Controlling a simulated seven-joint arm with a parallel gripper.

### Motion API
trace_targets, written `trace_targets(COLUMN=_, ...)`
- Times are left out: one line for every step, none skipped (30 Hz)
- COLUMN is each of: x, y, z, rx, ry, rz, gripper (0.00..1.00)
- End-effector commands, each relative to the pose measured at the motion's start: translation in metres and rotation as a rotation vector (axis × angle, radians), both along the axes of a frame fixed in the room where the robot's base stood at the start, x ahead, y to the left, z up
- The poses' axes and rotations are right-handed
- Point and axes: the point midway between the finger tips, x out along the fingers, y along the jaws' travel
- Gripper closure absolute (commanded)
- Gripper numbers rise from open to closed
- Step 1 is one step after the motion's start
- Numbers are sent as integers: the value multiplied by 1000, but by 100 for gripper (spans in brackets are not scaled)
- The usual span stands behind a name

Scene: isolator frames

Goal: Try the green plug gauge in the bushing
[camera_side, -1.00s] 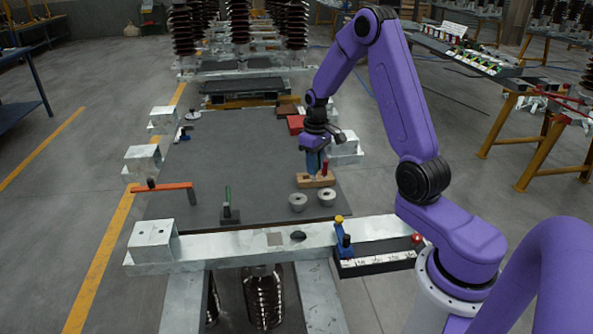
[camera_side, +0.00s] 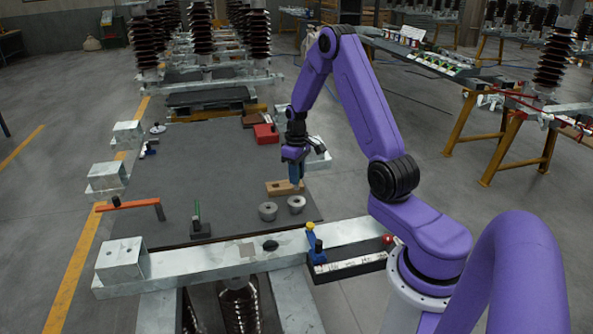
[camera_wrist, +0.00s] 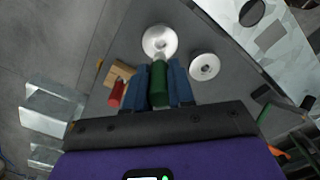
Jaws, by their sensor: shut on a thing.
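My gripper (camera_side: 296,180) is shut on the green plug gauge (camera_wrist: 158,82), which stands between the blue fingers (camera_wrist: 158,88) in the wrist view. In the side view the fingers hide the gauge. Two pale round bushings stand on the dark mat: one (camera_side: 296,204) just in front of the gripper, the other (camera_side: 268,211) left of it. In the wrist view the first bushing (camera_wrist: 160,40) lies straight beyond the gauge's end, the second (camera_wrist: 204,67) to the right. The gauge appears outside both bores; its height above them is unclear.
A wooden block (camera_side: 278,188) sits beside the fingers; a red gauge (camera_wrist: 117,94) shows by it in the wrist view. A stand with a green upright (camera_side: 197,212), an orange bar (camera_side: 130,203) and a red box (camera_side: 265,133) are around. The mat's middle (camera_side: 205,165) is clear.

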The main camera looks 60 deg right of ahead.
Motion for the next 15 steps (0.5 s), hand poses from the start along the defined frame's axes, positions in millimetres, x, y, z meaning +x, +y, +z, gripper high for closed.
trace_targets(x=0, y=0, z=-5, rx=1, ry=1, rz=0, gripper=100)
trace_targets(x=0, y=0, z=-7, rx=1, ry=1, rz=0, gripper=100)
trace_targets(x=-1, y=0, z=-11, rx=1, ry=2, rz=0, gripper=100)
trace_targets(x=-1, y=0, z=-14, rx=1, ry=2, rz=0, gripper=100)
trace_targets(x=-1, y=0, z=-16, rx=1, ry=1, rz=0, gripper=100)
trace_targets(x=0, y=0, z=-19, rx=1, ry=1, rz=0, gripper=100)
trace_targets(x=0, y=0, z=-21, rx=1, ry=2, rz=0, gripper=100)
trace_targets(x=-1, y=0, z=-24, rx=1, ry=2, rz=0, gripper=100)
trace_targets(x=0, y=0, z=-26, rx=1, ry=1, rz=0, gripper=100)
trace_targets(x=0, y=0, z=-28, rx=0, ry=1, rz=0, gripper=100)
trace_targets(x=0, y=0, z=-30, rx=0, ry=1, rz=0, gripper=100)
trace_targets(x=0, y=0, z=-32, rx=1, ry=1, rz=0, gripper=100)
trace_targets(x=0, y=0, z=-34, rx=1, ry=1, rz=0, gripper=100)
trace_targets(x=0, y=0, z=-35, rx=1, ry=1, rz=0, gripper=100)
trace_targets(x=0, y=0, z=-36, rx=0, ry=1, rz=0, gripper=100)
